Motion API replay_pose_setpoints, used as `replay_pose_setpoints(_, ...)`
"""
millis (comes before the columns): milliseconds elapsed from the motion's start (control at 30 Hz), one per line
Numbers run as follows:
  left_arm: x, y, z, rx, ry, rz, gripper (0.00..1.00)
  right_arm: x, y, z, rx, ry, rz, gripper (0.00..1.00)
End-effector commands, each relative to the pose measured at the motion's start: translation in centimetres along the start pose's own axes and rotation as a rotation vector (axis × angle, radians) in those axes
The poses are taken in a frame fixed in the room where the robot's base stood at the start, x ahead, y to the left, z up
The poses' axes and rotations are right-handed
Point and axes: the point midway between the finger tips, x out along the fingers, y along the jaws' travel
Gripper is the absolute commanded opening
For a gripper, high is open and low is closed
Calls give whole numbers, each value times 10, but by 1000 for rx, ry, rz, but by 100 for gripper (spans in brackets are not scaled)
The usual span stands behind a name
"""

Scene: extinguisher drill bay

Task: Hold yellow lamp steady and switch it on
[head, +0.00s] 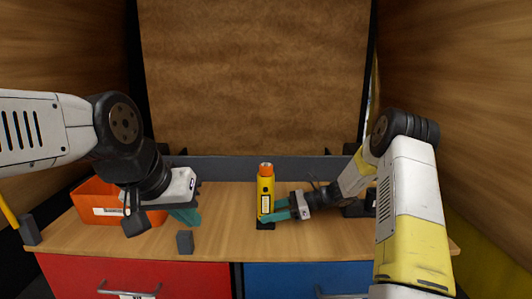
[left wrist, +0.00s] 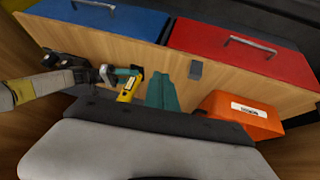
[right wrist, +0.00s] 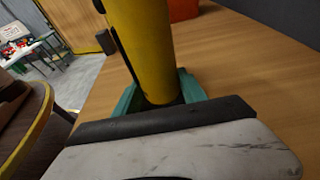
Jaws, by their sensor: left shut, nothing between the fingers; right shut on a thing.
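The yellow lamp (head: 265,190) stands upright on the wooden bench top, with an orange cap and a dark base. It also shows in the left wrist view (left wrist: 127,88). My right gripper (head: 275,211) is shut on the lamp's lower part from the right. In the right wrist view its teal fingers (right wrist: 160,95) lie on both sides of the yellow body (right wrist: 143,45). My left gripper (head: 186,214) is shut and empty, left of the lamp and apart from it. In the left wrist view its teal fingers (left wrist: 163,92) are together.
An orange bin (head: 92,208) with a white label stands on the left of the bench. A small dark grey block (head: 185,242) lies near the front edge. Red (head: 75,275) and blue (head: 290,278) drawers are below. Clear bench lies between block and lamp.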

Motion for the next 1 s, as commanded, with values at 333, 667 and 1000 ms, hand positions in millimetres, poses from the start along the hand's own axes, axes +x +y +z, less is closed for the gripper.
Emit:
replay_pose_setpoints(333, 1, 0, 0, 4, -7, -1, 0, -1, 2, -7, 6, 11, 1, 13)
replay_pose_setpoints(667, 43, -3, 13, 221, -257, -118, 0, -1, 2, -7, 6, 11, 1, 13)
replay_pose_setpoints(1000, 98, -2, -2, 647, -477, -442, 0, -1, 2, -7, 6, 11, 1, 13)
